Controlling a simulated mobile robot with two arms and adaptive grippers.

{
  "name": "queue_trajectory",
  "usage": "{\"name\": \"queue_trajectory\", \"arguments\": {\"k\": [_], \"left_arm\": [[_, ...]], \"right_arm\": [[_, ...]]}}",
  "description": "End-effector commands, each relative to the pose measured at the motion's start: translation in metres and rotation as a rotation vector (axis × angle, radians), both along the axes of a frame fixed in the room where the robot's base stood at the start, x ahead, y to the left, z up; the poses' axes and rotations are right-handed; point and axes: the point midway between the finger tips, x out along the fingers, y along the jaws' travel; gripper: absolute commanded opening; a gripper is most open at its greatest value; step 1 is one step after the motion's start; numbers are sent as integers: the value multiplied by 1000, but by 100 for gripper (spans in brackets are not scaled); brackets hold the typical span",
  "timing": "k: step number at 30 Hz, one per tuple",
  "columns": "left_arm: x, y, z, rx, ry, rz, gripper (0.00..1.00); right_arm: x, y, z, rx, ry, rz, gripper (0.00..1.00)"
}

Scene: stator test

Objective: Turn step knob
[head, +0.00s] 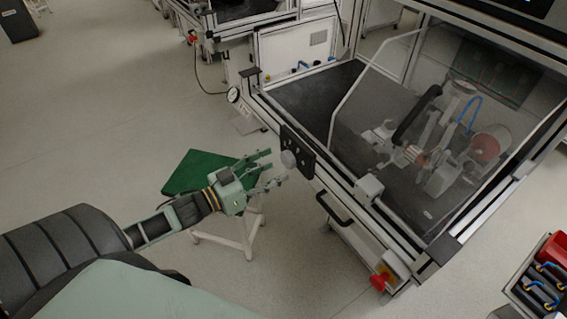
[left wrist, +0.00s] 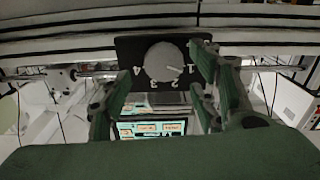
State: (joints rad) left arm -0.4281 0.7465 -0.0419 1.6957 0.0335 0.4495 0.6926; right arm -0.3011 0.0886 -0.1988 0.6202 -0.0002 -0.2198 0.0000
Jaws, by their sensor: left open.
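The step knob (head: 289,159) is a round grey dial on a black plate (head: 299,150) on the front frame of the test bench. In the left wrist view the knob (left wrist: 165,61) is seen face on, with numbers around it and a small dark mark toward its lower right. My left gripper (head: 273,169) is open, with its fingers pointing at the knob. In the left wrist view its green fingers (left wrist: 158,75) stand to either side of the knob; I cannot tell whether they touch it. My right gripper is not in view.
A green-topped stool (head: 205,172) stands below my left gripper. A black handle (head: 334,208) and a red emergency button (head: 380,281) are on the bench front, right of the knob. A lit screen (left wrist: 150,128) shows in the left wrist view.

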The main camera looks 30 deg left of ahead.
Motion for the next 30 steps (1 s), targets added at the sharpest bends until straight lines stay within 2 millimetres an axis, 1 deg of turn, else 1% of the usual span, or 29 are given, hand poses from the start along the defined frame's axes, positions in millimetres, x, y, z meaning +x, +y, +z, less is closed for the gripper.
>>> {"name": "queue_trajectory", "arguments": {"k": [1,3,7,12,19,30], "left_arm": [[8,-3,2,-1,-3,0,56],[16,-6,1,-2,-1,1,56],[26,-10,1,1,-1,1,56],[31,-13,0,2,2,1,56],[31,-13,-1,2,2,1,55],[31,-13,0,0,1,0,22]], "right_arm": [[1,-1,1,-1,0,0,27],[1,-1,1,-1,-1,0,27],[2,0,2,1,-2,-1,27],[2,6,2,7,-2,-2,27],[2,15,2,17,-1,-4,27],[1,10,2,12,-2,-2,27]]}}
